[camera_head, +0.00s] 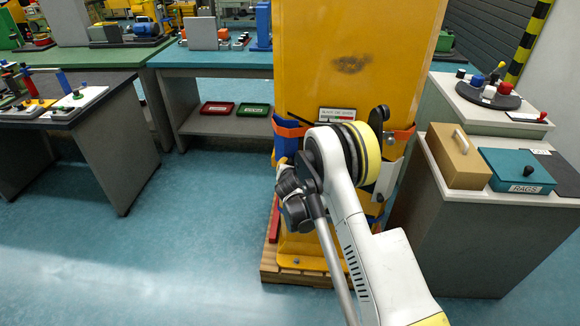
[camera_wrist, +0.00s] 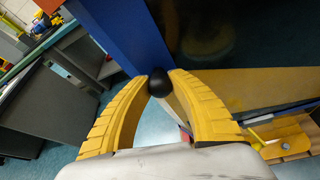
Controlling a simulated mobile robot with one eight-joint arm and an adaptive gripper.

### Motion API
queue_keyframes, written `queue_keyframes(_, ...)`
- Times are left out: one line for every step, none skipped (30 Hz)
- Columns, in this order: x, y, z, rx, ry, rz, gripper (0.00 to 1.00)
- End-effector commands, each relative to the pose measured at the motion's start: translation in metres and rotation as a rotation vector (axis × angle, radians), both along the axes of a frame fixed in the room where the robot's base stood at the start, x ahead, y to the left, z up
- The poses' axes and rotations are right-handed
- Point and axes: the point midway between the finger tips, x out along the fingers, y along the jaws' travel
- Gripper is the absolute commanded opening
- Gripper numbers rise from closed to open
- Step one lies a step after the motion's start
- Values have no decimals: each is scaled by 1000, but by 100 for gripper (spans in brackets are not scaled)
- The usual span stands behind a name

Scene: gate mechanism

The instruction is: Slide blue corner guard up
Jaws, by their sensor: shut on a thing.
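The blue corner guard (camera_head: 289,146) is on the left edge of a tall yellow cabinet (camera_head: 350,60), near an orange strap. In the wrist view the guard (camera_wrist: 112,28) is a blue strip slanting down towards my fingertips. My gripper (camera_wrist: 159,82) is shut on a round black knob (camera_wrist: 160,80), with one yellow finger on each side. A pale strip shows below the knob between the fingers. How the knob joins the guard is hidden. In the head view my arm covers the lower middle of the cabinet, and my fingertips are hard to make out.
The cabinet stands on a wooden pallet (camera_head: 300,277). A grey side cabinet (camera_head: 455,220) with a tan box (camera_head: 458,155) and a teal box (camera_head: 515,170) is close on the right. Workbenches (camera_head: 215,60) stand behind and left. The blue floor (camera_head: 130,260) at front left is clear.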

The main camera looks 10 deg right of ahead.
Motion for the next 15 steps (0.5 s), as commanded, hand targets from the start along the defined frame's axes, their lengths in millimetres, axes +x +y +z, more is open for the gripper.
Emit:
queue_keyframes(1, 0, 4, -3, -6, 3, 0)
queue_keyframes(1, 0, 4, -3, -6, 3, 0)
queue_keyframes(1, 0, 4, -3, -8, 4, 0)
queue_keyframes(1, 0, 4, -3, -8, 4, 0)
queue_keyframes(1, 0, 5, -3, -9, 4, 0)
queue_keyframes(2, 0, 5, -3, -9, 4, 0)
queue_keyframes(2, 0, 5, -4, -9, 5, 0)
queue_keyframes(2, 0, 5, -4, -10, 5, 29)
queue_keyframes(2, 0, 5, -4, -10, 5, 41)
queue_keyframes(2, 0, 5, -4, -10, 5, 49)
queue_keyframes(2, 0, 5, -4, -9, 5, 49)
queue_keyframes(2, 0, 5, -3, -9, 4, 49)
queue_keyframes(2, 0, 4, -3, -8, 5, 49)
queue_keyframes(2, 0, 4, -3, -8, 5, 49)
queue_keyframes(1, 0, 4, -3, -8, 4, 49)
